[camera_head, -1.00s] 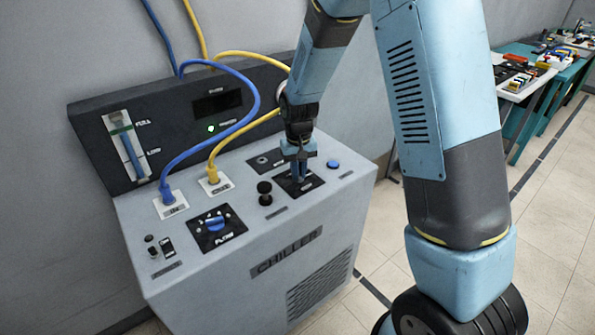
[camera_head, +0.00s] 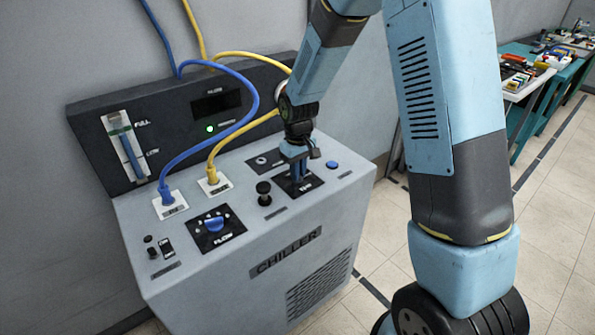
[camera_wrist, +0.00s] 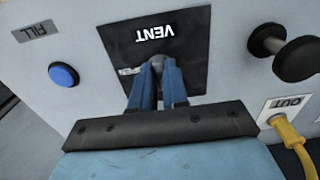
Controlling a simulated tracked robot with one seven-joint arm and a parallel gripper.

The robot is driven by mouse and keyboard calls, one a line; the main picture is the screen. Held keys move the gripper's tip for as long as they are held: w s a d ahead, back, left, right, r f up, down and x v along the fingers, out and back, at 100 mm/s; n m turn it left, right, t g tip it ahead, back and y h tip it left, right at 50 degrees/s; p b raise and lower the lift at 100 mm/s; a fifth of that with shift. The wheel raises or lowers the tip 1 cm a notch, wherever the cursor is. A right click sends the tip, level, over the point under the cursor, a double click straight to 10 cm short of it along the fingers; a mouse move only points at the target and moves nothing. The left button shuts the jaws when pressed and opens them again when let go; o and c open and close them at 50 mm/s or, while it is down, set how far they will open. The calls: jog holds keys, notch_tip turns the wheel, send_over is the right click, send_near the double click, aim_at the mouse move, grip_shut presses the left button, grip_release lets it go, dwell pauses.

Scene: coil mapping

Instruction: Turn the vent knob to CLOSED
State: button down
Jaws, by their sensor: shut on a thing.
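The vent knob sits on a black plate marked VENT (camera_wrist: 158,33) on the chiller's top; the plate also shows in the head view (camera_head: 314,181). My gripper (camera_wrist: 158,75) is over the plate with its blue fingers close together, shut on the vent knob (camera_wrist: 157,62). Only a small grey part of the knob shows between the fingertips; the rest is hidden. A partly covered label is on the plate left of the fingers in the wrist view. I cannot read the knob's setting. In the head view the gripper (camera_head: 298,172) points down onto the plate.
A black knob (camera_head: 264,193) stands left of my gripper in the head view, and a blue button (camera_head: 332,164) right of it. The blue FLOW knob (camera_head: 214,225) is further left. Yellow (camera_head: 213,178) and blue (camera_head: 167,190) hoses plug in nearby.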

jog(key=c, duration=1.1)
grip_release()
jog(key=shift+c, duration=0.2)
jog(key=shift+r, duration=0.15)
notch_tip(320, 180, up, 13)
jog(key=shift+r, duration=0.2)
jog(key=s+d+r+m+t, duration=0.3)
jog(key=s+d+r, duration=0.8)
jog(key=r, duration=0.1)
jog(key=s+d+r+m+t, duration=0.1)
jog(key=s+d+m, duration=0.1)
jog(key=s+d, duration=0.2)
jog(key=s+d+r+m+t, duration=0.1)
jog(key=s+d+r+m, duration=0.1)
jog(key=s, duration=0.8)
jog(key=shift+s+d+r+t, duration=0.25)
jog(key=shift+s+d+t, duration=0.1)
jog(key=shift+d, duration=0.5)
